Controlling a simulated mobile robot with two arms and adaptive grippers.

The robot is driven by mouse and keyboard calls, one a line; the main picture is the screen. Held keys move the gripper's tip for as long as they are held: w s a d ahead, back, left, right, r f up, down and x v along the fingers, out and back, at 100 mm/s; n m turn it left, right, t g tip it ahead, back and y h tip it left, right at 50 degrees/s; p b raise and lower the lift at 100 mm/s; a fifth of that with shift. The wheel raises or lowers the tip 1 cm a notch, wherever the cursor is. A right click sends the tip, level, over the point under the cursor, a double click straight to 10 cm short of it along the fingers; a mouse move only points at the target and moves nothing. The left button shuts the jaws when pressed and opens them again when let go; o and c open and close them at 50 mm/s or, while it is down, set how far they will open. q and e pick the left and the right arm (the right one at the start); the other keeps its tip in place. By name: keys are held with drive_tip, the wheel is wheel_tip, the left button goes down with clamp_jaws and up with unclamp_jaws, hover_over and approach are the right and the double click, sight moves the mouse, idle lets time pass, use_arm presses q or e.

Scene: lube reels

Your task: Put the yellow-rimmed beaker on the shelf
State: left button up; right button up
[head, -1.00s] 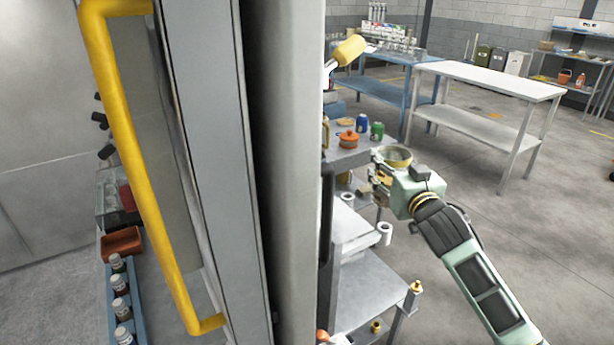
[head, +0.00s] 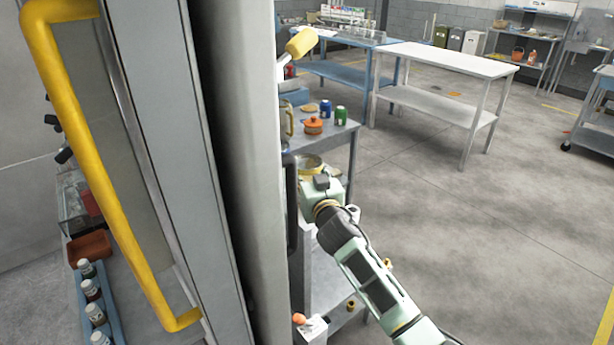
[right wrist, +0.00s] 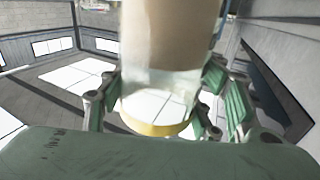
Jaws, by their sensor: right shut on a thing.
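The yellow-rimmed beaker (head: 311,164) shows in the head view just right of a tall grey panel. In the right wrist view the clear beaker (right wrist: 160,85) fills the middle, its yellow rim toward the bottom of the picture and tan contents visible. My right gripper (head: 303,180) is shut on the beaker, with green fingers on either side of it in the wrist view. The fingertips are partly hidden by the panel edge in the head view. I cannot tell which of the shelving surfaces is the named shelf. My left gripper is not in view.
The tall grey panel (head: 245,150) with a yellow handle (head: 105,190) blocks much of the left. A grey table (head: 345,130) behind my gripper holds an orange pot (head: 313,125) and blue and green containers. A white-topped table (head: 445,60) stands beyond. The right floor is open.

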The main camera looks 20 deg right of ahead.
drive_tip(key=shift+w+f, duration=0.15)
drive_tip(key=shift+f, duration=0.7)
drive_tip(key=shift+f, duration=0.15)
drive_tip(key=o, duration=1.5)
drive_tip(key=shift+f, duration=0.1)
